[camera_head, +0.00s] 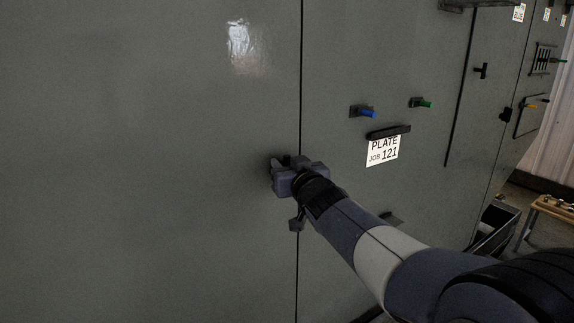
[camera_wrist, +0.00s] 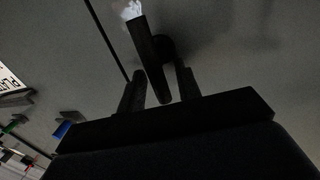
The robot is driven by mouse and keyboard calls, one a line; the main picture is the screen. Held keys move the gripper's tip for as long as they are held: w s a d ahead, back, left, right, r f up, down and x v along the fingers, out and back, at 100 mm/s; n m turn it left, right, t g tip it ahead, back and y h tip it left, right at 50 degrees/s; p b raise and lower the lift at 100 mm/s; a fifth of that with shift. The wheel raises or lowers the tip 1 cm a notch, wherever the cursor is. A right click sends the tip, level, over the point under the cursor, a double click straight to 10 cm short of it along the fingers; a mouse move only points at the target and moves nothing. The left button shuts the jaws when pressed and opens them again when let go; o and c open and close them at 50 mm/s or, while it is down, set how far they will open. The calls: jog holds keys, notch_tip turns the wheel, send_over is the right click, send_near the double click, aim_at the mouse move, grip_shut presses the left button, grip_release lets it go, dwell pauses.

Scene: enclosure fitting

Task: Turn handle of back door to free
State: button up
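My gripper (camera_head: 284,163) is at the grey cabinet front (camera_head: 150,200), by the vertical seam between two panels. In the wrist view, a dark bar-shaped door handle (camera_wrist: 150,55) on a round base runs from the top down between the two fingers of my gripper (camera_wrist: 158,70). The fingers stand apart, one on each side of the handle, with gaps visible. In the head view my gripper hides most of the handle, so its angle there cannot be told.
To the right are a blue peg (camera_head: 367,113), a green peg (camera_head: 425,104) and a dark clip (camera_head: 388,132) above a white "PLATE JOB 121" label (camera_head: 383,151). A dark bin (camera_head: 494,228) and wooden bench (camera_head: 553,209) stand far right. The left panel is bare.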

jog(key=shift+c, duration=0.4)
grip_shut()
jog(key=shift+f+b, duration=0.1)
jog(key=shift+b, duration=0.3)
jog(key=shift+s+a+f+n+b, duration=0.15)
jog(key=shift+n+b, duration=0.85)
jog(key=shift+b, duration=0.2)
jog(key=n+y+b, duration=0.1)
jog(key=n+b, duration=0.2)
jog(key=n, duration=0.3)
jog(key=a+f+n+y+b, duration=0.1)
jog(key=n+b, duration=0.2)
jog(key=n, duration=0.3)
jog(key=s+n+y+b, duration=0.1)
jog(key=n+y+b, duration=0.1)
jog(key=n+b, duration=0.2)
jog(key=shift+a+f+n, duration=0.15)
jog(key=shift+f+n, duration=0.15)
jog(key=shift+n, duration=0.7)
